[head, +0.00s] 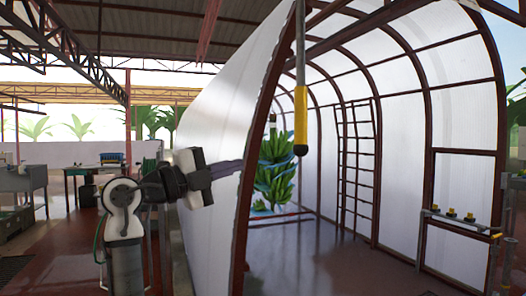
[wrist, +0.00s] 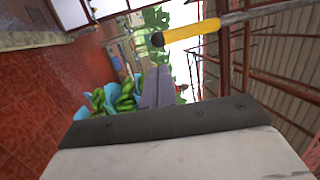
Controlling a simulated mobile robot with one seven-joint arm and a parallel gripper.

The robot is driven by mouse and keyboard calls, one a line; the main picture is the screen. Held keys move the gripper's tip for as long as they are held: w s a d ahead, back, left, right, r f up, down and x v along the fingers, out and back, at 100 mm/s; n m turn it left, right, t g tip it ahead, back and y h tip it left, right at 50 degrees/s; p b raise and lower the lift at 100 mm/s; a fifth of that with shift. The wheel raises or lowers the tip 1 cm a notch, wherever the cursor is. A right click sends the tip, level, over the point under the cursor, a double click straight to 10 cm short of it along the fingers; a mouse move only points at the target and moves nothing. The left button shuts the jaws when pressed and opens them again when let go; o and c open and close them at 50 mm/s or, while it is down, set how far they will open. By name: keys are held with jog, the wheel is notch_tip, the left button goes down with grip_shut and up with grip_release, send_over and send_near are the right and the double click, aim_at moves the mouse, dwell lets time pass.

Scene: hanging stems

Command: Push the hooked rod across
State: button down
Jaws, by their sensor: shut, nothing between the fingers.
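The hooked rod (head: 301,112) hangs upright in the head view, with a dark upper shaft, a yellow sleeve and a dark rounded lower end. Its top is out of frame, so no hook shows. In the wrist view the rod (wrist: 190,33) lies across the top, its dark end pointing left. My gripper (head: 238,166) is left of the rod and lower than its end in the head view. In the wrist view its purple-grey fingers (wrist: 157,78) are together and empty, with a visible gap to the rod.
A green banana bunch with blue wrapping (head: 276,172) hangs behind the rod; bananas also show in the wrist view (wrist: 122,100). A dark red arch rib (head: 262,115) stands beside my fingers. A rail with yellow-topped fittings (head: 452,214) is at right. The floor (head: 320,258) below is clear.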

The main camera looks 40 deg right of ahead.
jog(key=shift+s+d, duration=0.1)
jog(key=d+r+p, duration=0.2)
jog(key=d+p, duration=0.2)
jog(key=d, duration=0.9)
jog(key=shift+s+d+r+p, duration=0.25)
jog(key=shift+d+r+p, duration=0.1)
jog(key=s+d+p, duration=0.3)
jog(key=d, duration=0.9)
jog(key=shift+d, duration=0.4)
jog(key=shift+s, duration=0.15)
